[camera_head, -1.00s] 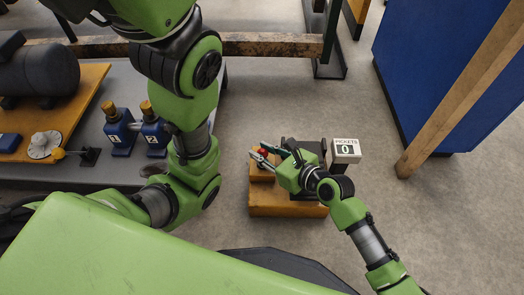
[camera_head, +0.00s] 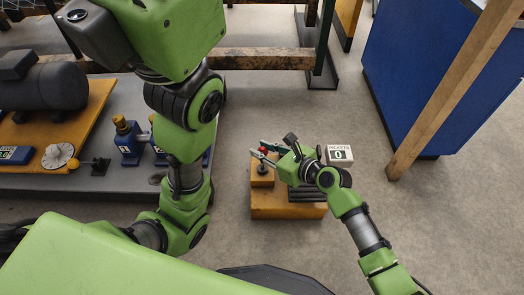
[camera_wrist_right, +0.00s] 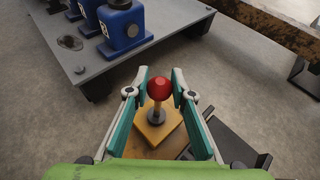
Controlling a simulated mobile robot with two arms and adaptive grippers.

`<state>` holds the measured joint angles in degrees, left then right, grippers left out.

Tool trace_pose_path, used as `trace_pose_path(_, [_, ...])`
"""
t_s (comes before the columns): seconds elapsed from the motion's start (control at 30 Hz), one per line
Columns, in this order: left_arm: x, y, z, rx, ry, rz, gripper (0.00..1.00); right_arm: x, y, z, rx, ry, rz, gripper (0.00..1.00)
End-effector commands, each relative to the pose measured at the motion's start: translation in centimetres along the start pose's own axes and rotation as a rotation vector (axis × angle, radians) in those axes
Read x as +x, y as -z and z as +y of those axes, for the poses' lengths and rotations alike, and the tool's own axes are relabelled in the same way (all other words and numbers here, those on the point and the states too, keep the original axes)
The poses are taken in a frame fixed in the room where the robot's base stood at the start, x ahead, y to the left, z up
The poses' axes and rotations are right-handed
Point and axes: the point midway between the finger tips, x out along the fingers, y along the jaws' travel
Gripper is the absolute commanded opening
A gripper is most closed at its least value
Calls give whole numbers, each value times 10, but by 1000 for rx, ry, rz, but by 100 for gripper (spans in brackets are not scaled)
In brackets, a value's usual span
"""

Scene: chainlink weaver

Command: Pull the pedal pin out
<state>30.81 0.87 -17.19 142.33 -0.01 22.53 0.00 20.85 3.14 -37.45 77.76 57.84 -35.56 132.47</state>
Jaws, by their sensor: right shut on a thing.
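The pedal pin, with a red ball knob (camera_wrist_right: 158,89) and a short shaft, stands upright on a small yellow block in the right wrist view. The knob also shows in the head view (camera_head: 263,151), above the block (camera_head: 262,178). My right gripper (camera_head: 264,153) is shut on the pin, with its green and grey fingers on either side of the knob. In the right wrist view, the fingers (camera_wrist_right: 160,91) flank the knob. The shaft's lower end meets a dark collar on the block; I cannot tell how deep it sits. My left arm is at left, its gripper out of view.
The yellow base (camera_head: 285,211) carries the block and dark pedal parts. A white counter box (camera_head: 339,154) reading 0 stands behind it. A grey platform (camera_head: 50,182) with blue numbered units (camera_head: 128,142) lies left. A blue cabinet (camera_head: 420,80) and leaning timber (camera_head: 450,95) are at right.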

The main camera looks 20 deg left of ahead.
Motion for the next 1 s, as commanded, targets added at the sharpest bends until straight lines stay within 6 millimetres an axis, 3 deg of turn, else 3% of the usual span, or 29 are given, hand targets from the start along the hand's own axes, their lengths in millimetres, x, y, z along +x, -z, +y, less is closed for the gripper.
trace_pose_path(0.03, [1,0,0,0,0,0,40,-1,-6,-1,0,2,-10,24])
trace_pose_path(0.1, [1,0,0,0,0,0,40,-1,-6,-1,0,2,-11,39])
trace_pose_path(0.57, [1,0,0,0,-1,0,40,-8,-2,0,1,1,-5,39])
trace_pose_path(1.0, [0,0,0,0,-1,1,40,-91,-2,0,0,2,-6,39])
